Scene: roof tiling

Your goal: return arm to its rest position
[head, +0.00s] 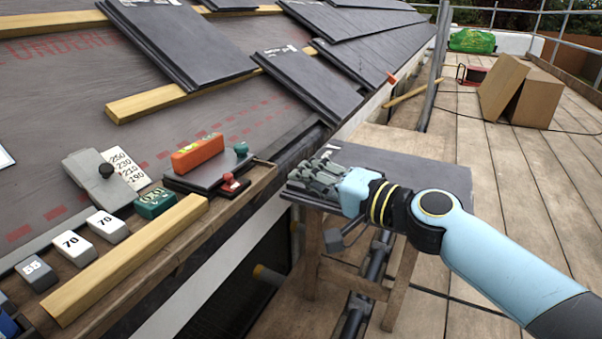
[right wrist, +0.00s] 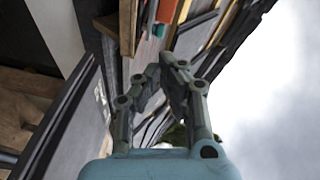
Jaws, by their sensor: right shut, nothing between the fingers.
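My right gripper (head: 318,178) is shut and empty. In the head view it hovers over, or close to, the left part of a dark slate tile (head: 405,172) lying on a wooden stand (head: 400,270); I cannot tell the exact gap. My light blue right arm reaches in from the lower right. In the right wrist view the gripper's fingers (right wrist: 160,75) close together at the tips with nothing between them. My left gripper is not in view.
Roof battens (head: 190,95) and laid slates (head: 180,40) lie behind. A metal pole (head: 434,70) rises behind the stand.

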